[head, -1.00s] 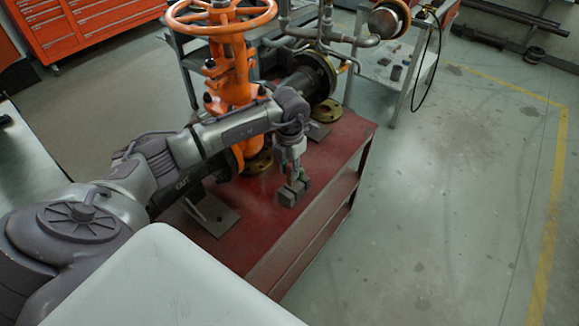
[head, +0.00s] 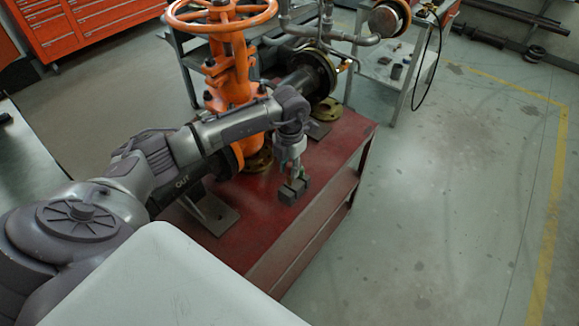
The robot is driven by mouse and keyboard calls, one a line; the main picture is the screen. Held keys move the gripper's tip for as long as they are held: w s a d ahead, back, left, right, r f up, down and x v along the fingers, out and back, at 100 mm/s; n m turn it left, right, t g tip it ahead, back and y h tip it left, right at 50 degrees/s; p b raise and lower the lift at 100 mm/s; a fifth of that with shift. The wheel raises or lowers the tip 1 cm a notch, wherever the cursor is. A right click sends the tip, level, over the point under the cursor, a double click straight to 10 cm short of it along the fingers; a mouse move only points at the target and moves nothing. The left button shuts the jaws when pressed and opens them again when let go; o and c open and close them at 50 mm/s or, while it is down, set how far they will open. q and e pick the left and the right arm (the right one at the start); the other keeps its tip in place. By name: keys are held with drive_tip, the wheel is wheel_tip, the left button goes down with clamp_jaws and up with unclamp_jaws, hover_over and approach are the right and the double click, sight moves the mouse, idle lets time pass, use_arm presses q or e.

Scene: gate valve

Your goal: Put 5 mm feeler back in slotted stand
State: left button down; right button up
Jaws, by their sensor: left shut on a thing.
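The slotted stand (head: 287,195), a small dark grey block, sits on the red table near its right edge in the head view. My left gripper (head: 293,174) points down right at the stand. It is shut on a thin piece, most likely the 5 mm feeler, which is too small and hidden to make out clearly. I cannot tell whether the feeler is inside a slot or just above it. My right gripper is out of view.
The orange gate valve (head: 229,75) with its handwheel stands on the red table (head: 262,222), behind my left arm. Dark flanged pipework (head: 312,75) lies beyond the stand. The table's front right part is clear. Open floor (head: 440,200) lies to the right.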

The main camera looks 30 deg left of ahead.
sight(290, 185)
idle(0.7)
use_arm(q)
drive_tip(key=shift+f+b, duration=2.2)
drive_tip(key=shift+f, duration=0.7)
drive_tip(key=c, duration=0.9)
unclamp_jaws()
drive_tip(key=shift+o, duration=0.2)
drive_tip(key=shift+r, duration=0.3)
wheel_tip(290, 185, up, 12)
drive_tip(key=shift+f, duration=0.2)
drive_tip(key=shift+d+f, duration=0.1)
